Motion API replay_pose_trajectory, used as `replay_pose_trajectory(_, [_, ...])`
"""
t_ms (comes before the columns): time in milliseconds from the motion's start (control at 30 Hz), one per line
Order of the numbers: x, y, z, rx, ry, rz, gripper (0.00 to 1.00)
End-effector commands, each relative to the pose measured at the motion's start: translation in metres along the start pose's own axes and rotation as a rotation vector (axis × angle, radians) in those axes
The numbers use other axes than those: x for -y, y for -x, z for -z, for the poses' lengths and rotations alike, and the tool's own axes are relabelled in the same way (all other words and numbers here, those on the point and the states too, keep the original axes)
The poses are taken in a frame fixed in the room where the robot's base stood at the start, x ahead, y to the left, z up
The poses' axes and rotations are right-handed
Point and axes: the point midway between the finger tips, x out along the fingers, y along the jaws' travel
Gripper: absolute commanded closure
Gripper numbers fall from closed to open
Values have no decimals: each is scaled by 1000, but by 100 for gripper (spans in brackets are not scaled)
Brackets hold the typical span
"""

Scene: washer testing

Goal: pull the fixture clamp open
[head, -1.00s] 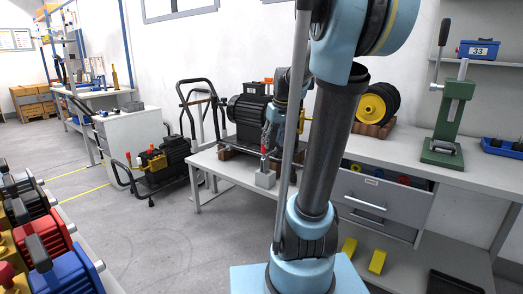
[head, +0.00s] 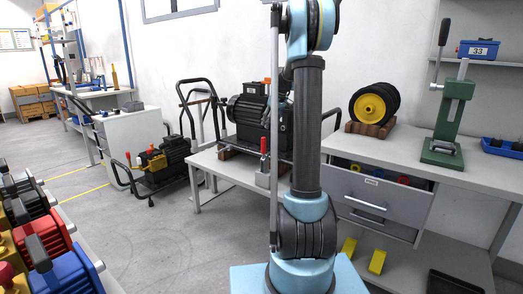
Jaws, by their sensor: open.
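The fixture clamp (head: 264,146) shows in the head view on the bench, left of my arm's column. Its red handle stands roughly upright above a small grey block (head: 262,181). The thin grey pole in front covers its right side, so its jaw and any contact there cannot be made out. My arm rises in front of the bench and leaves the picture at the top. My gripper cannot be seen in this view.
A dark motor (head: 245,110) sits on the bench behind the clamp. A yellow-hubbed wheel (head: 371,107) on a wooden block and a green press (head: 450,120) stand to the right. A drawer (head: 370,196) is partly open below. Open floor lies to the left.

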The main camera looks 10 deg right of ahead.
Motion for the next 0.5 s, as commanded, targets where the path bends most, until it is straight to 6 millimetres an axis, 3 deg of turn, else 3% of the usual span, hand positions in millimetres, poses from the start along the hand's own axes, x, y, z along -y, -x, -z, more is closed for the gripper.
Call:
replay_pose_trajectory(267, [-4, -18, 3, -2, 6, 1, 55])
replay_pose_trajectory(500, [-4, -59, 3, -2, 6, 1, 55])
